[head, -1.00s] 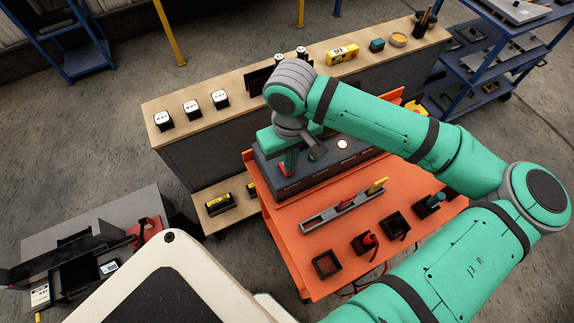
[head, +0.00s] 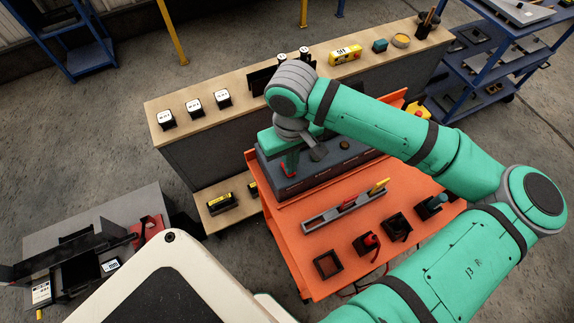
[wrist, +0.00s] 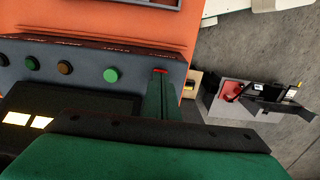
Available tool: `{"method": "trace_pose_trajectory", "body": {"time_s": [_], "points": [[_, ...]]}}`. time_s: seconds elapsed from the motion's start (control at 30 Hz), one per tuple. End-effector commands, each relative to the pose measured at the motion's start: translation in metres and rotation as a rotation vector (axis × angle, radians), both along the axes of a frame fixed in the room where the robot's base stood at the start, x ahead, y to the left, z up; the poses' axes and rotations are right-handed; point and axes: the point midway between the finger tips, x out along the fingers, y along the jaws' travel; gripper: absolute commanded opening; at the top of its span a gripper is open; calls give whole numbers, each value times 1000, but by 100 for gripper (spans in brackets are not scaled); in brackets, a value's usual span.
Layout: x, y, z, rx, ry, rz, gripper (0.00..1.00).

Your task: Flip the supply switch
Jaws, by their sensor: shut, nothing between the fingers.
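The grey control box (head: 325,165) stands at the back of the orange bench. The red supply switch (head: 289,173) is at its left end, mostly hidden by my gripper (head: 290,166). In the wrist view, a small red strip of the switch (wrist: 160,70) shows at the tip of my gripper (wrist: 160,80). My gripper is shut and empty, pointing down at the switch; I cannot tell whether they touch. The switch's exact position is hidden. A dark round lamp (head: 344,145) sits on the box top. Green (wrist: 110,75) and brown (wrist: 65,67) round parts show in the wrist view.
The orange bench (head: 290,235) carries a grey tray (head: 320,216) and several dark bins in front of the box. A wooden shelf unit (head: 245,85) stands behind. My arm crosses above the bench's right side. A grey table (head: 110,215) is at left.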

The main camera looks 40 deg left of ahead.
Motion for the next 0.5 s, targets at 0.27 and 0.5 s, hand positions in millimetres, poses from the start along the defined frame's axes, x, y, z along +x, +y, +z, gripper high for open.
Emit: {"method": "trace_pose_trajectory", "body": {"time_s": [0.27, 0.5], "points": [[0, 1, 20, 1, -2, 1, 0], [0, 1, 36, 1, -2, 1, 0]]}}
